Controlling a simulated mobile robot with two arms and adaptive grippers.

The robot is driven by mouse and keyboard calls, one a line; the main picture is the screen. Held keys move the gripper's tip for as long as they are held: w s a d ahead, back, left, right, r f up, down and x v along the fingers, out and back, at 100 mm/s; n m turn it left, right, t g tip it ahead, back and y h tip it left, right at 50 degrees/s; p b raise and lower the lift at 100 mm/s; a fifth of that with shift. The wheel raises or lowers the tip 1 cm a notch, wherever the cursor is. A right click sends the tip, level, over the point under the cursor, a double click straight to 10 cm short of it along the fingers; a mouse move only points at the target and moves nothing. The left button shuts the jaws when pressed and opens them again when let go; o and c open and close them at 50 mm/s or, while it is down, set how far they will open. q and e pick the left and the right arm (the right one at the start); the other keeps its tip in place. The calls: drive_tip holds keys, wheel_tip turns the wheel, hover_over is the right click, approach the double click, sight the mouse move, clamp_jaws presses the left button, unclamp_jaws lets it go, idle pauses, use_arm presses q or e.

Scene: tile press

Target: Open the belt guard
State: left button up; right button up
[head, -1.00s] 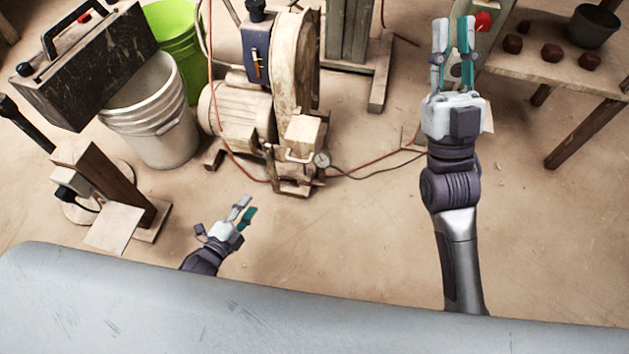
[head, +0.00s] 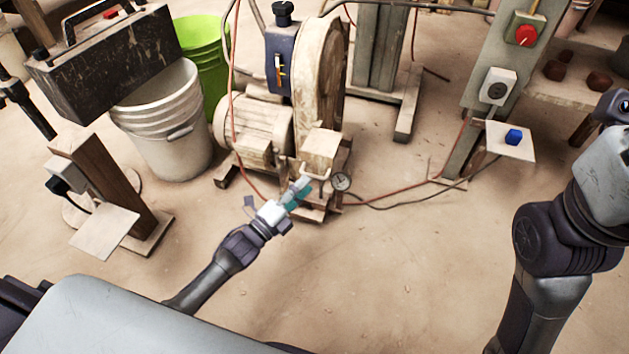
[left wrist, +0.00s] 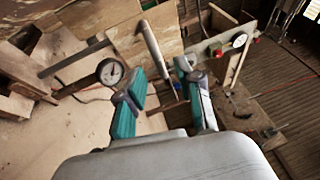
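The dusty, tall round-edged housing that looks like the belt guard (head: 322,75) stands upright on the machine beside the motor (head: 255,130) in the head view. A box-shaped part (head: 320,147) juts from its lower front, with a pale bar handle below it. My left gripper (head: 299,190) is at this handle, in front of the box. In the left wrist view its teal-padded fingers (left wrist: 165,108) are apart, and a pale bar (left wrist: 154,48) stands beyond and between them. Contact cannot be told.
A post (head: 490,85) carries a red knob (head: 526,36) and a small shelf with a blue object (head: 514,136). Buckets (head: 165,120) stand left. Cables cross the floor; the front floor is clear.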

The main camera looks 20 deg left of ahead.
sight(314, 176)
use_arm(q)
drive_tip(key=shift+b+x, duration=0.7)
drive_tip(key=shift+x, duration=1.65)
clamp_jaws()
